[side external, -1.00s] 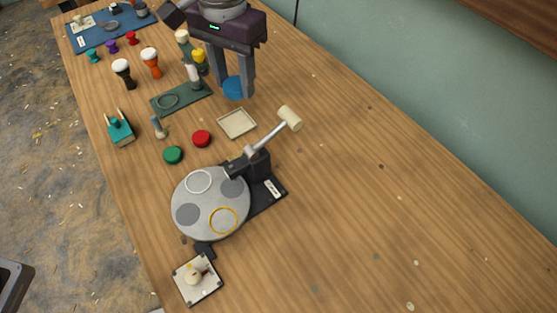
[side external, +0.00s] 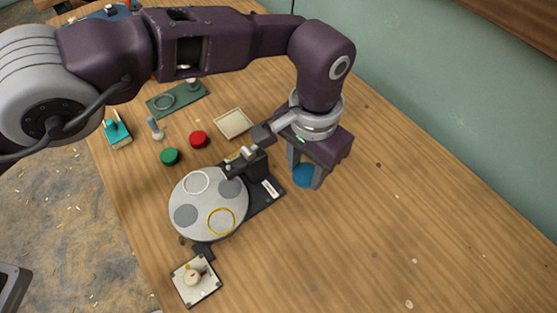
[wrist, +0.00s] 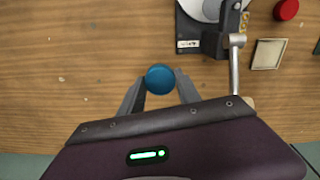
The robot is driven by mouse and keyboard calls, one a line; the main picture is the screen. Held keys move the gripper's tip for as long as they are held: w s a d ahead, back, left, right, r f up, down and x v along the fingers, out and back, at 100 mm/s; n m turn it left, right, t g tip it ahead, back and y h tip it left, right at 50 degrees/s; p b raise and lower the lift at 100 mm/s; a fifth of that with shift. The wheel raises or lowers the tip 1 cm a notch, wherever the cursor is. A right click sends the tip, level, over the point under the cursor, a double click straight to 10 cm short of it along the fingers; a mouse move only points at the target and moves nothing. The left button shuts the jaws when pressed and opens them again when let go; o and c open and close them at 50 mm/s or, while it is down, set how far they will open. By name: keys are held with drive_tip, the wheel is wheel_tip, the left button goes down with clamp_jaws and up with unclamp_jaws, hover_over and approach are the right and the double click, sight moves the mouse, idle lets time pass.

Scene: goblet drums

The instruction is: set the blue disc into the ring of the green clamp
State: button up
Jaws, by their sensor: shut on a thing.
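The blue disc (side external: 303,176) is between the two fingers of my gripper (side external: 305,180), which is shut on it. In the wrist view the disc (wrist: 160,79) shows between the fingertips of my gripper (wrist: 160,88). The disc is over bare wood, to the right of the grey round plate; its height is hard to judge. The green clamp (side external: 190,96) stands at the upper left in the side view, well away from my gripper. Its ring (side external: 163,102) lies at the left end of its green base and looks empty.
The grey round plate (side external: 207,204) with its black base (side external: 262,199) and lever lies just left of my gripper. A square tray (side external: 233,124), red disc (side external: 198,139) and green disc (side external: 169,156) lie behind it. The table's right side is clear.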

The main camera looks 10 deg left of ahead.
sight(300, 206)
wheel_tip(300, 206, down, 13)
drive_tip(key=shift+f, duration=0.15)
drive_tip(key=o, duration=1)
drive_tip(key=shift+o, duration=0.2)
wheel_tip(300, 206, up, 12)
drive_tip(key=shift+r, duration=0.2)
